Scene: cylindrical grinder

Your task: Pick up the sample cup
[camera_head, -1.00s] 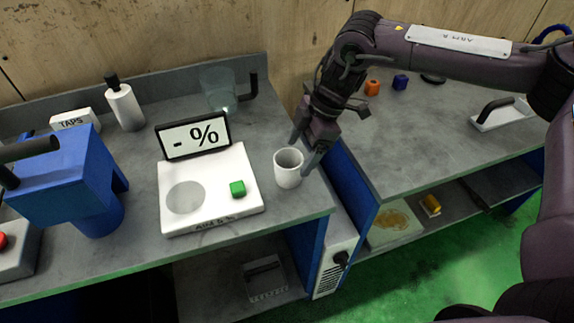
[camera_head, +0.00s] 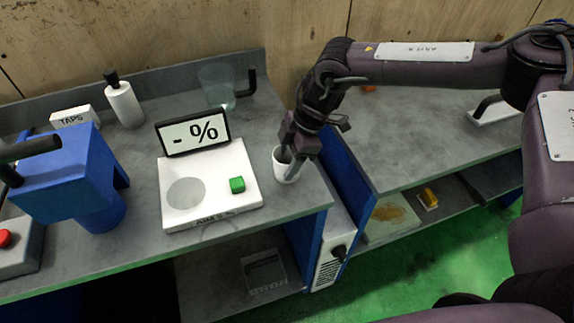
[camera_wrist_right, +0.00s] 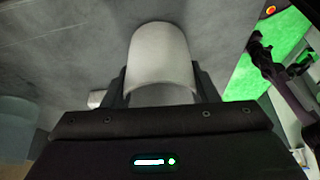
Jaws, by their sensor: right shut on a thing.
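The sample cup (camera_head: 281,170) is a small white cup near the right edge of the left grey worktop, just right of the white scale. My right gripper (camera_head: 292,160) comes down over it from above and behind. In the right wrist view the cup (camera_wrist_right: 160,62) sits between the two fingers of my right gripper (camera_wrist_right: 161,90), one on each side, and they are shut on it. The cup looks upright and at worktop level; I cannot tell whether its base touches the top. My left gripper is not in view.
The white scale (camera_head: 215,211) with a "- %" display (camera_head: 193,134) and a green button (camera_head: 237,184) stands left of the cup. A clear jug (camera_head: 216,86) stands behind. A blue machine (camera_head: 62,178) is at the left. A gap separates the right worktop (camera_head: 420,150).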

